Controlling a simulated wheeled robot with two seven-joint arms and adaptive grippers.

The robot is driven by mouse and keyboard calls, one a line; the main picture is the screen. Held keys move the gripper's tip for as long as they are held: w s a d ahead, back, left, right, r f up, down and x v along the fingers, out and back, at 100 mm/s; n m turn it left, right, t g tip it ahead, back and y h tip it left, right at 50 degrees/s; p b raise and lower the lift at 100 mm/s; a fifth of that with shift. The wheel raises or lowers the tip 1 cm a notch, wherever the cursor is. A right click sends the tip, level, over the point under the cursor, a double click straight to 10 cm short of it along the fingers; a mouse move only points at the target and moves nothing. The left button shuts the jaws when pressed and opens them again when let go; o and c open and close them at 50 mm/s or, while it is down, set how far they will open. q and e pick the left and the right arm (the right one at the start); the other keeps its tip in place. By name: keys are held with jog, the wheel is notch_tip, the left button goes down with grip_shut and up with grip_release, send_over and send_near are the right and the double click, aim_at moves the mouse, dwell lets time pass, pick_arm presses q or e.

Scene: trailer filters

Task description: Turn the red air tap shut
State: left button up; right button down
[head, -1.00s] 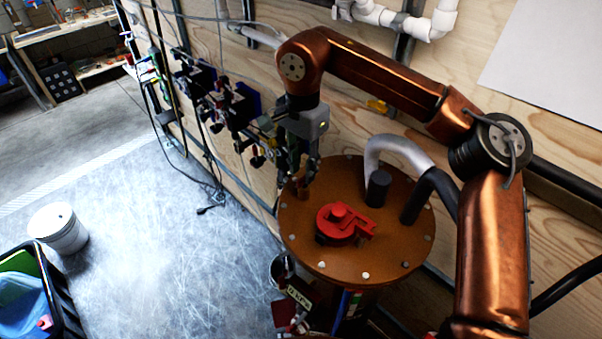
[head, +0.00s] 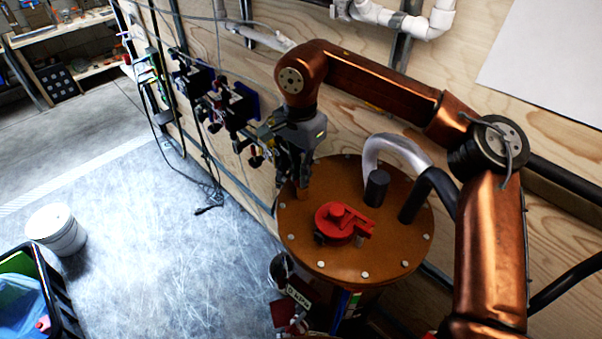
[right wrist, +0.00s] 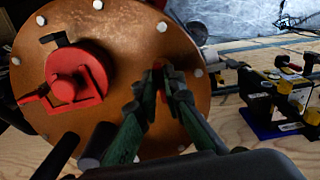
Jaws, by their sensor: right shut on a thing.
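My right gripper (head: 300,180) points down at the far-left edge of the round brown lid (head: 300,245). In the right wrist view its green-sided fingers (right wrist: 164,75) come together around a small red piece (right wrist: 157,66) near the lid's rim, which looks like the red air tap's handle. The fingers hide most of it, so its angle cannot be told. A larger red fitting (head: 340,220) with a raised knob sits in the middle of the lid, apart from the gripper. It also shows in the right wrist view (right wrist: 70,85). My left gripper is not in view.
A silver and black hose (head: 400,150) and a dark post (head: 376,188) rise from the lid's right side. Valve assemblies (head: 235,105) hang on the plywood wall. A white bucket (head: 57,230) and a black crate (head: 62,305) stand left on open floor.

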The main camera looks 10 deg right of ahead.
dwell(0.4)
jog(key=m+p, duration=0.2)
jog(key=m, duration=0.1)
jog(key=shift+w+a+r+m+p, duration=0.1)
jog(key=shift+m+p, duration=0.2)
jog(key=shift+m, duration=0.1)
jog(key=m+p, duration=0.1)
jog(key=m, duration=0.1)
jog(key=m+p, duration=0.1)
jog(key=m, duration=0.1)
jog(key=shift+w+m, duration=0.2)
jog(key=shift+m, duration=0.1)
jog(key=m+p, duration=0.1)
jog(key=m, duration=0.3)
jog(key=shift+w, duration=0.2)
jog(key=m, duration=0.5)
jog(key=shift+w+m, duration=0.2)
jog(key=shift+m, duration=0.1)
jog(key=shift+d, duration=0.2)
jog(key=c, duration=2)
grip_release()
jog(key=shift+c, duration=0.2)
